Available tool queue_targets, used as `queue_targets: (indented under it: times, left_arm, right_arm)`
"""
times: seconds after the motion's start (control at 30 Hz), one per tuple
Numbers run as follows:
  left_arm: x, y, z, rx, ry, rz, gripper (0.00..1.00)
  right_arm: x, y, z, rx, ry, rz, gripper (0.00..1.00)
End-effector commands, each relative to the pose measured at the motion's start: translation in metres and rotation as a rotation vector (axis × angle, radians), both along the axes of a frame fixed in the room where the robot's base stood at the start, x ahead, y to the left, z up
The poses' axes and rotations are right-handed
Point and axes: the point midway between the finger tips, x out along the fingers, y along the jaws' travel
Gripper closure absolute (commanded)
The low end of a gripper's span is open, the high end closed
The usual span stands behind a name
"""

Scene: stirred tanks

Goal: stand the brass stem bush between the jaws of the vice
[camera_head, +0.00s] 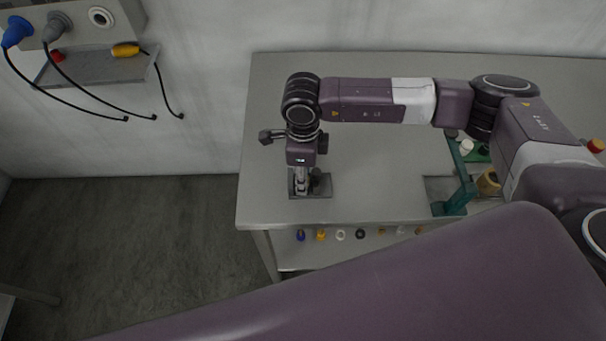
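An arm of mine reaches in from the right over the grey table (385,180). Its gripper end, my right gripper (302,183), points down over a small grey base plate (323,192) near the table's left front. Small dark and silver parts show there, but the wrist covers much of them. I cannot tell whether these are the vice's jaws or whether the fingers are open. No brass bush can be made out for certain. A brass-coloured round piece (489,183) stands at the right, partly behind my arm. My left gripper is not in view.
A teal frame (462,180) stands on the table's right part. Several small coloured pieces, one blue (300,235), lie on the lower shelf. A wall box with cables (75,20) hangs at upper left. The table's middle is clear.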

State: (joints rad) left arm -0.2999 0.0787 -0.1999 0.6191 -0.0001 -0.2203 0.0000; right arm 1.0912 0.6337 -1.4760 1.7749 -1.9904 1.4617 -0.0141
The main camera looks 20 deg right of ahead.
Motion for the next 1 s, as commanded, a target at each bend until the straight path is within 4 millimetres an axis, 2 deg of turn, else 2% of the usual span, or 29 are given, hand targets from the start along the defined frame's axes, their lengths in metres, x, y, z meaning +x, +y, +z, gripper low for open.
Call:
queue_targets:
  times: [0.1,0.17,0.5,0.7,1.0]
  left_arm:
    - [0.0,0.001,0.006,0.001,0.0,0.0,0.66]
    - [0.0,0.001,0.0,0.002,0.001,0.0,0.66]
    - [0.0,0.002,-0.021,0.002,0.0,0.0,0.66]
    - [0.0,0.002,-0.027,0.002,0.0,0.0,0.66]
    - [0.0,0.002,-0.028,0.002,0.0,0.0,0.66]
  right_arm:
    - [0.0,0.0,0.005,0.0,0.0,0.0,0.64]
    - [0.002,0.001,0.01,0.002,-0.004,0.0,0.64]
    - [0.002,0.0,0.08,0.001,-0.005,0.0,0.64]
    - [0.001,0.0,0.112,0.001,-0.004,0.0,0.64]
    - [-0.001,0.0,0.123,0.0,0.0,0.0,0.64]
